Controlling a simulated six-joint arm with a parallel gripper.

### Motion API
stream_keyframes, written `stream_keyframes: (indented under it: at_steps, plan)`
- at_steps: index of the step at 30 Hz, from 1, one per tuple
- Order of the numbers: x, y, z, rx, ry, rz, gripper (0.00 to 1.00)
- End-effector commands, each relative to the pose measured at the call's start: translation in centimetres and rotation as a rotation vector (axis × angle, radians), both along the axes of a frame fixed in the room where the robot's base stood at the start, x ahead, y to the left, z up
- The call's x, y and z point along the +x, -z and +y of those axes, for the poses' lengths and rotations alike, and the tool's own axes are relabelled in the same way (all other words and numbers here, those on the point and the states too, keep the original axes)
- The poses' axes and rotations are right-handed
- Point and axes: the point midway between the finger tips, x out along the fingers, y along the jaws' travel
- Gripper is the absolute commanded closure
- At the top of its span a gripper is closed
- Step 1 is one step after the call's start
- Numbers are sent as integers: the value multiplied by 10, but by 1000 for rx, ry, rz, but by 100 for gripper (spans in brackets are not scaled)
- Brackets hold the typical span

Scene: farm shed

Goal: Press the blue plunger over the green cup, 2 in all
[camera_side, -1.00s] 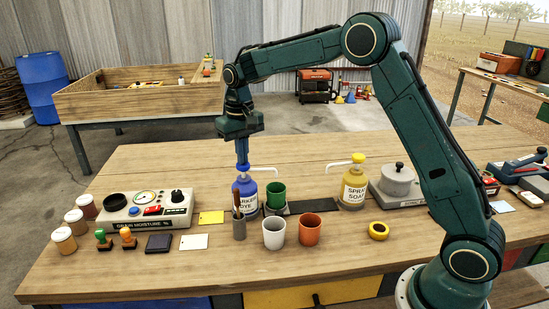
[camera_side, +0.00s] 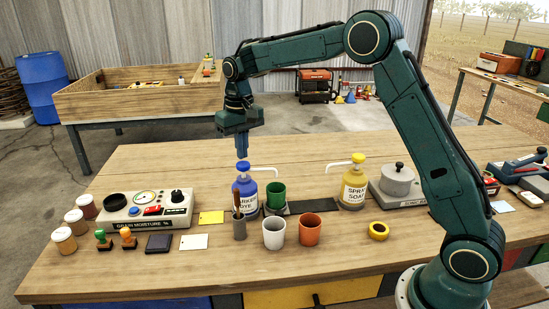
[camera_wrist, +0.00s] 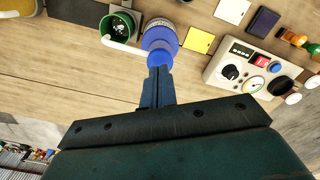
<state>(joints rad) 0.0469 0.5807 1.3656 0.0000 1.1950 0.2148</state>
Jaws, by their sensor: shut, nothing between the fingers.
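The blue-topped marker dye bottle (camera_side: 246,192) stands upright on the bench with its white spout reaching right over the green cup (camera_side: 276,194). Its blue plunger (camera_side: 243,167) is up, just below my gripper. The plunger also shows in the wrist view (camera_wrist: 159,58), and the green cup (camera_wrist: 119,27) is beside it there, with some dark and pale contents. My gripper (camera_side: 242,156) is shut and empty, pointing down directly above the plunger. Its fingertips are very close to the plunger top; I cannot tell whether they touch.
A yellow-topped spray soap bottle (camera_side: 354,186) stands to the right, its spout pointing left. A white cup (camera_side: 274,233), an orange cup (camera_side: 310,230) and a grey holder (camera_side: 239,228) stand in front. A moisture meter (camera_side: 150,213) is at left. The bench behind is clear.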

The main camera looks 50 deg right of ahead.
Motion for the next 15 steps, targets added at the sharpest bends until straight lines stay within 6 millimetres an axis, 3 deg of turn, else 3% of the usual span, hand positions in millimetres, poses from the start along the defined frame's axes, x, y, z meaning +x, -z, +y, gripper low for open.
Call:
stream_keyframes:
  at_steps: [15]
  plan:
    - [0, 10, 0, 0, 0, 1, 100]
